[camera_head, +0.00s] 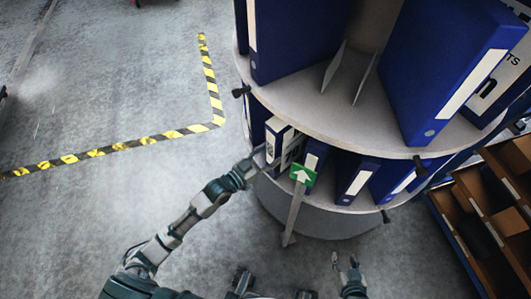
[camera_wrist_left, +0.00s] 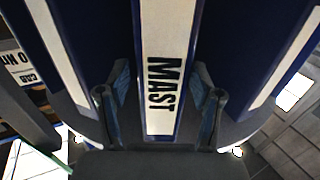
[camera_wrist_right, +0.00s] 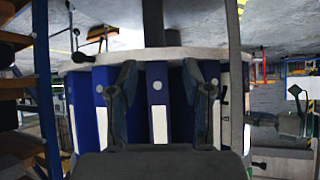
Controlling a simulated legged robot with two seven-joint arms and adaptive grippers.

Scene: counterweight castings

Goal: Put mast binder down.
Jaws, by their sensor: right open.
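The mast binder (camera_wrist_left: 160,65) is blue with a white spine label reading MAST. It stands upright between the fingers of my left gripper (camera_wrist_left: 160,95) in the left wrist view, with a finger on each side. The fingers are spread about as wide as my right gripper's, so the left looks open around it. In the head view, my left gripper (camera_head: 256,168) is at the left edge of the lower shelf tier (camera_head: 262,190), by white-labelled binders. My right gripper (camera_wrist_right: 160,100) is open and empty, facing the lower tier's binders from a distance.
The round shelf tower (camera_head: 395,140) has several blue binders on both tiers. A green arrow sign (camera_head: 303,173) on a post stands before it. A wooden sorting rack (camera_head: 480,225) is at the right. Yellow-black tape (camera_head: 110,150) marks open floor at the left.

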